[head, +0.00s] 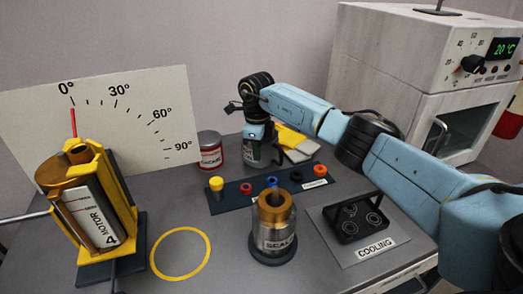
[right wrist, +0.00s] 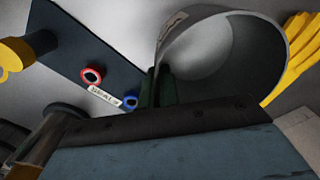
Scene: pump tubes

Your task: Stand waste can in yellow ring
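The waste can (head: 251,153) is a grey open-topped can standing upright behind the dark seal board; its label is partly hidden. The right wrist view looks into its open mouth (right wrist: 225,55). My right gripper (head: 258,133) reaches down at its rim. In the right wrist view the dark green fingers (right wrist: 160,88) are close together, one each side of the can's wall, and look shut on it. The yellow ring (head: 153,261) lies flat and empty on the table at front left of centre. My left gripper is not in view.
A motor in a yellow holder (head: 130,217) is left of the ring.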

